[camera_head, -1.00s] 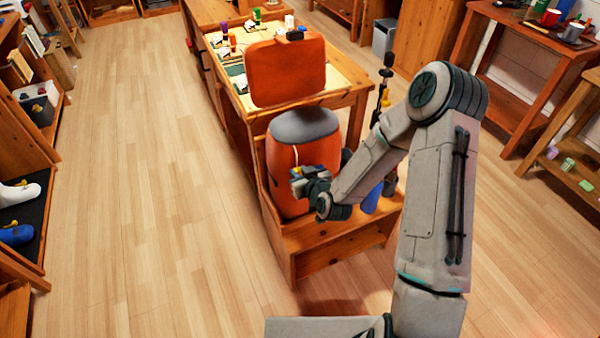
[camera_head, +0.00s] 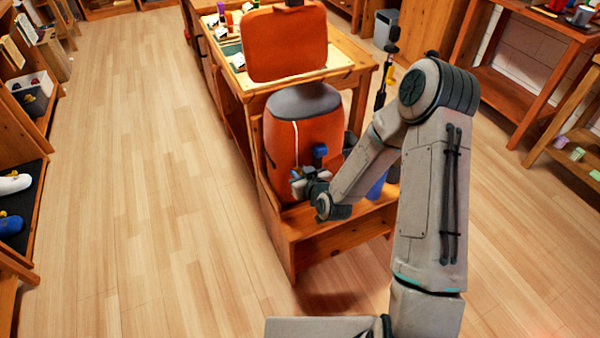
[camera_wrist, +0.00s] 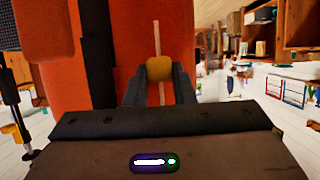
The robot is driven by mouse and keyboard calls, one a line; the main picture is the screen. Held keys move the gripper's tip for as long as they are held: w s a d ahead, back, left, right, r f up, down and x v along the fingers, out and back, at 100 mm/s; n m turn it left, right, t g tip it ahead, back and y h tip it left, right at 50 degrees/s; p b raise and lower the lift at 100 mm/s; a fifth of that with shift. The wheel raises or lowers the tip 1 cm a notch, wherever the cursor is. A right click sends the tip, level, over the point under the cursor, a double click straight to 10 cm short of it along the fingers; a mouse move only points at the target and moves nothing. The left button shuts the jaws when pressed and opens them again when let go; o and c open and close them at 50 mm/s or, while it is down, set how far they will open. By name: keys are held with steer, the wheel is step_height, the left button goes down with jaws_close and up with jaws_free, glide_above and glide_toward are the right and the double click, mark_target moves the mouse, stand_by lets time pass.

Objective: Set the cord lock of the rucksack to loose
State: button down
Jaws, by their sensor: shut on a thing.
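The orange rucksack (camera_head: 280,150) stands upright on a wooden seat, its dark grey collar (camera_head: 305,101) on top and its orange lid (camera_head: 287,45) raised behind. A pale cord (camera_head: 296,135) runs down its front. In the wrist view the yellow cord lock (camera_wrist: 159,69) sits on the cord (camera_wrist: 156,35), with cord showing above and below it. My gripper (camera_head: 307,180) is low at the rucksack's front. In the wrist view my gripper (camera_wrist: 159,74) has its two dark fingers closed on the lock's sides. A small blue piece (camera_head: 320,152) shows just above the gripper; what it belongs to is unclear.
The wooden seat (camera_head: 340,242) has a raised side board at left. A worktable (camera_head: 345,82) with small items stands behind the rucksack. A blue object (camera_head: 377,185) is partly hidden behind my arm. The floor (camera_head: 150,180) at left is clear.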

steer(key=shift+f, duration=0.45)
steer(key=shift+s, duration=0.1)
steer(key=c, duration=1.2)
jaws_free()
steer(key=p+v, duration=1)
steer(key=v, duration=0.3)
steer(key=shift+s+r+p, duration=0.25)
steer(key=shift+p, duration=0.15)
